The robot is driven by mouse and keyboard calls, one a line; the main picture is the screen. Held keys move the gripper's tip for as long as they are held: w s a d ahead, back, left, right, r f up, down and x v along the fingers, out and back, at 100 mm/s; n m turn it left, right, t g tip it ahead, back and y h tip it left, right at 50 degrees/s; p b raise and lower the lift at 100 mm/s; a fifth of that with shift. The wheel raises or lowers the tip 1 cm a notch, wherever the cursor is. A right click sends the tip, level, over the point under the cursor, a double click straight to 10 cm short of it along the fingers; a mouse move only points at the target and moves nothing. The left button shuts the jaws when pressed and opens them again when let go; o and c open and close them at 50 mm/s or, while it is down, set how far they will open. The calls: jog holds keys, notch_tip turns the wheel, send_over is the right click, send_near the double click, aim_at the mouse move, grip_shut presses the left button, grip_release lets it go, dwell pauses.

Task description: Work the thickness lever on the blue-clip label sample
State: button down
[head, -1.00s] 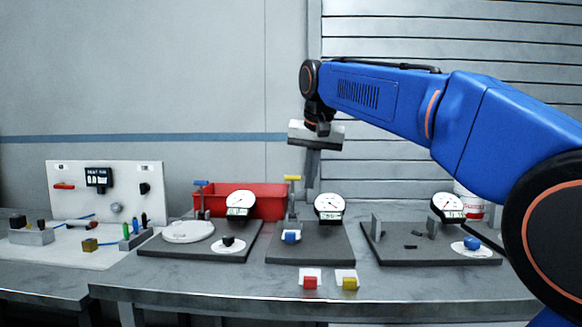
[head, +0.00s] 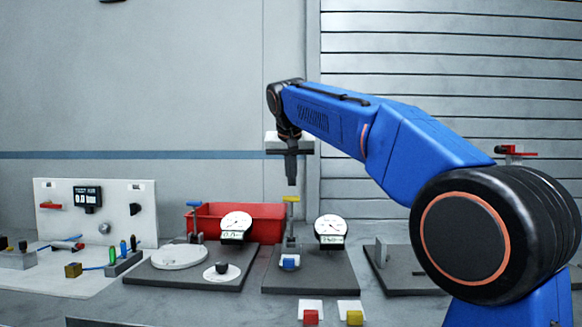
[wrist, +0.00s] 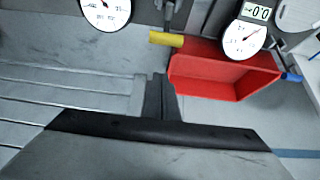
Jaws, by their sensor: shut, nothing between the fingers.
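The label sample with a blue clip (head: 290,262) sits at the foot of the middle thickness gauge stand, below its lever. That lever has a yellow handle (head: 291,198) on an upright post. It also shows at the top of the wrist view (wrist: 166,39). The dial (head: 330,231) stands to its right; its reading is too small to be sure of. My gripper (head: 291,182) is shut and empty, pointing down. In the head view its tips appear just above the yellow handle. In the wrist view the fingers (wrist: 158,95) are apart from the handle.
A red bin (head: 262,212) stands behind the stands. To the left is another dial stand (head: 172,275) with a blue-handled lever. Red (head: 311,317) and yellow (head: 354,317) clips lie on white cards in front. My arm hides much of the right stand (head: 385,280).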

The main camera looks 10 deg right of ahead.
aim_at(291, 197)
jog(key=shift+s+a+f, duration=0.2)
jog(key=shift+s+f, duration=0.4)
jog(key=shift+f, duration=0.15)
jog(key=shift+s+a+f, duration=0.15)
jog(key=shift+s+f, duration=0.45)
jog(key=shift+f, duration=0.1)
jog(key=shift+s, duration=0.15)
